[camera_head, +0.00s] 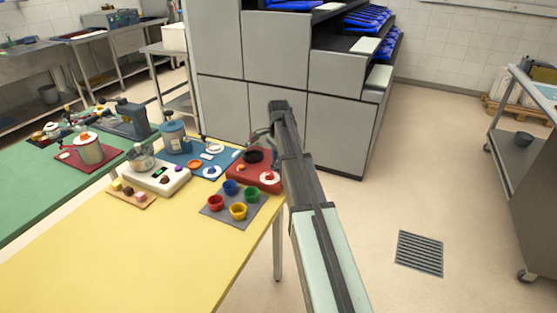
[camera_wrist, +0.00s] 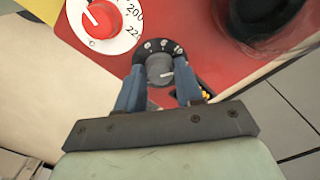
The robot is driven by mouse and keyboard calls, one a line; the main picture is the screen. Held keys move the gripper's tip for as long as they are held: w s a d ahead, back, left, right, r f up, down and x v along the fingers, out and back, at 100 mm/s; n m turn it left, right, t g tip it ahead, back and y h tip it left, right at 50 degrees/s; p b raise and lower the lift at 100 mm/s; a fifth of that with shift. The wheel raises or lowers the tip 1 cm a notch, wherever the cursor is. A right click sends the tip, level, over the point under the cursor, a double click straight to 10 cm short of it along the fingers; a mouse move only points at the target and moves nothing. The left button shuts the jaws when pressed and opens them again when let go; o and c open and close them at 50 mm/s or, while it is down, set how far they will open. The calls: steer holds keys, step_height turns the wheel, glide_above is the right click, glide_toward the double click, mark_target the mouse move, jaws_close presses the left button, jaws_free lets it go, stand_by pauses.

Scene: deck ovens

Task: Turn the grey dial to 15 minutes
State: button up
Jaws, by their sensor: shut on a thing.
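The grey dial (camera_wrist: 159,69) sits at the edge of a red panel (camera_wrist: 190,20), on a dark scale with white marks (camera_wrist: 163,46). A light pointer line shows on the dial's face, pointing right; I cannot read which minute it marks. My gripper (camera_wrist: 160,84) has its two blue fingers on either side of the dial, shut on it. In the head view my gripper (camera_head: 262,135) reaches over the red panel (camera_head: 236,168), and my arm hides the dial there.
A red dial on a white scale (camera_wrist: 101,19) with 200 and 220 is at the upper left of the wrist view. A dark round thing (camera_wrist: 262,15) is at the upper right. Coloured cups on a grey mat (camera_head: 216,213) stand near the yellow table (camera_head: 120,255) edge.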

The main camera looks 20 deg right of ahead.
steer(key=shift+m, duration=0.6)
steer(key=o, duration=1)
steer(key=shift+r, duration=0.1)
step_height(320, 180, up, 14)
steer(key=shift+f, duration=0.2)
stand_by(0.3)
